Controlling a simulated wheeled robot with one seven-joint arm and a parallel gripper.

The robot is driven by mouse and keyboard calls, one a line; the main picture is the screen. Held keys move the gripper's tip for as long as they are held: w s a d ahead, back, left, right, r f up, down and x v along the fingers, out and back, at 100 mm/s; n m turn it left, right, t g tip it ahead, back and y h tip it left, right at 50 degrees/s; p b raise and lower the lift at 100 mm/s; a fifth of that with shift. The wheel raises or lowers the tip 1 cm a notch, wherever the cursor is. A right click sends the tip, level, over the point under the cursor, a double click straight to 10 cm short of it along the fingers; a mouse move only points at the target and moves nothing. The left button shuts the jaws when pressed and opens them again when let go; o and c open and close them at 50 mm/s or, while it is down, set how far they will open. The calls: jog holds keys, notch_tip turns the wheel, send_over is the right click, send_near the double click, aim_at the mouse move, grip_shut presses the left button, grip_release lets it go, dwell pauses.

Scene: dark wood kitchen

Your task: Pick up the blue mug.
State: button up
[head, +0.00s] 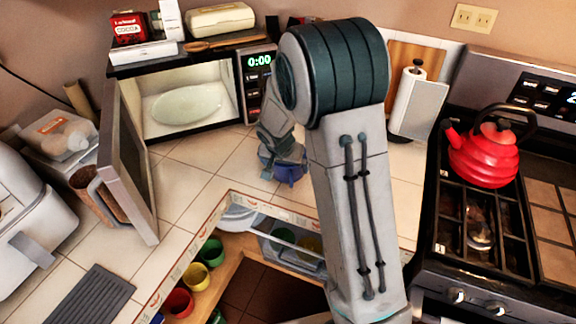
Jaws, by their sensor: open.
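The blue mug (291,174) stands on the tiled counter in front of the microwave. It is partly hidden behind my gripper and arm. My gripper (272,172) is low over the counter at the mug's left side, pointing down. Its jaws are open. The fingers overlap the mug in the picture, and I cannot tell whether they touch it or how they sit around it.
The microwave (185,106) is open, with a plate inside; its door (126,160) juts over the counter at left. An open drawer below holds green, yellow and red mugs (178,302). A red kettle (484,155) sits on the stove at right. A paper towel holder (411,103) stands behind my arm.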

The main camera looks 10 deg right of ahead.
jog(key=shift+w+d+f, duration=0.15)
jog(key=shift+w+f, duration=0.05)
jog(key=shift+f, duration=0.45)
jog(key=shift+c, duration=0.3)
jog(key=c, duration=0.8)
jog(key=shift+r, duration=0.1)
jog(key=shift+r, duration=0.15)
